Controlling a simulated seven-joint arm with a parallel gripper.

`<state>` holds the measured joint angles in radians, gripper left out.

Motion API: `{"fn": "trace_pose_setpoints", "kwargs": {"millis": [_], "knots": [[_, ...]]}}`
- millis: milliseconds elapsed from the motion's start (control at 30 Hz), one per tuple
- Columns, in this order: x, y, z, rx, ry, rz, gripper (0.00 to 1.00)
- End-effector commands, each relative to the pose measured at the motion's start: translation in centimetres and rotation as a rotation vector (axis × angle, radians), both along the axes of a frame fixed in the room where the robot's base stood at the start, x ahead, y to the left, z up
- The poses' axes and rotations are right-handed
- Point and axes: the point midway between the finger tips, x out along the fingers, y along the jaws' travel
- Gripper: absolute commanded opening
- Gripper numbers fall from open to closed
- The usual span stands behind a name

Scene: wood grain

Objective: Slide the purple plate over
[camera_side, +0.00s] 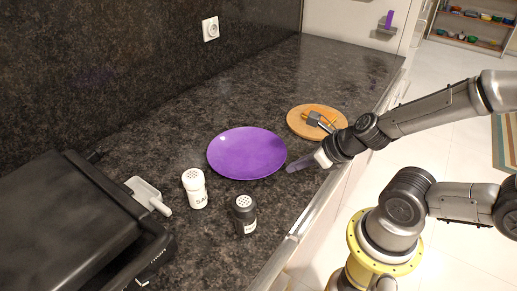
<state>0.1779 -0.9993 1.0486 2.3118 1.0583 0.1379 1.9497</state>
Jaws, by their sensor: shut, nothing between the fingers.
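The purple plate (247,152) lies flat on the dark speckled countertop, in the middle of the side view. My gripper (292,167) is shut and empty. It is low over the counter beside the plate's right edge, with its fingertips pointing left at the rim. Whether the fingertips touch the rim cannot be told from this angle.
A round wooden board (317,121) with utensils on it lies behind my gripper. A white salt shaker (194,189) and a black shaker (244,214) stand in front of the plate. A black grill (75,225) and white scoop (149,195) are left. Counter behind the plate is clear.

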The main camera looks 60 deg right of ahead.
Motion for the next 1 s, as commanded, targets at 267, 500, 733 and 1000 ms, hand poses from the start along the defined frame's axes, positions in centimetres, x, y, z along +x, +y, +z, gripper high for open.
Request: {"fn": "trace_pose_setpoints", "kwargs": {"millis": [267, 500, 733, 1000], "knots": [[-0.1, 0.0, 0.9, 0.001, 0.001, -0.001, 0.0], [-1.0, -0.1, 2.0, 0.0, 0.0, -0.001, 0.0], [-2.1, 0.0, 3.4, 0.0, -0.008, 0.003, 0.0], [-3.6, 0.0, 4.9, -0.001, -0.004, 0.0, 0.0]]}}
